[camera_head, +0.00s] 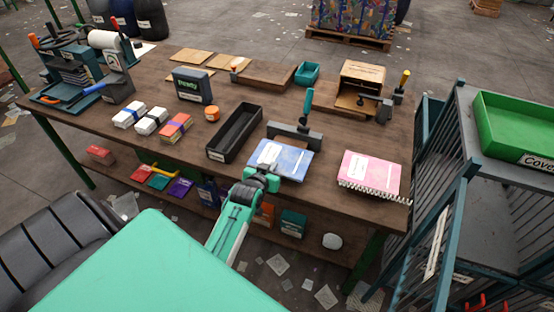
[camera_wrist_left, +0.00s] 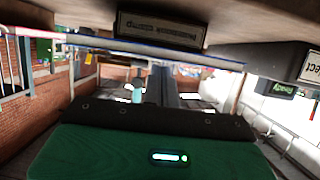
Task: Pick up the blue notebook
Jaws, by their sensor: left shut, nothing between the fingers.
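The blue notebook (camera_head: 292,161) lies flat on the wooden table near its front edge, with a white label on its cover. A dark clamp (camera_head: 298,132) with a teal upright handle stands right behind it. My left gripper (camera_head: 262,172) is at the notebook's front left edge and hides part of it. It is shut and empty. In the left wrist view a thin blue and white edge, seemingly the notebook (camera_wrist_left: 150,47), runs across below the clamp's dark label (camera_wrist_left: 162,29). I cannot tell whether the gripper touches the notebook. My right gripper is not in view.
A pink spiral notebook (camera_head: 371,172) lies to the right. A long black tray (camera_head: 235,132) stands to the left. Several card stacks, a wooden box (camera_head: 359,85) and a teal bin (camera_head: 307,73) are further off. A dark rack with a green crate (camera_head: 493,126) stands right of the table.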

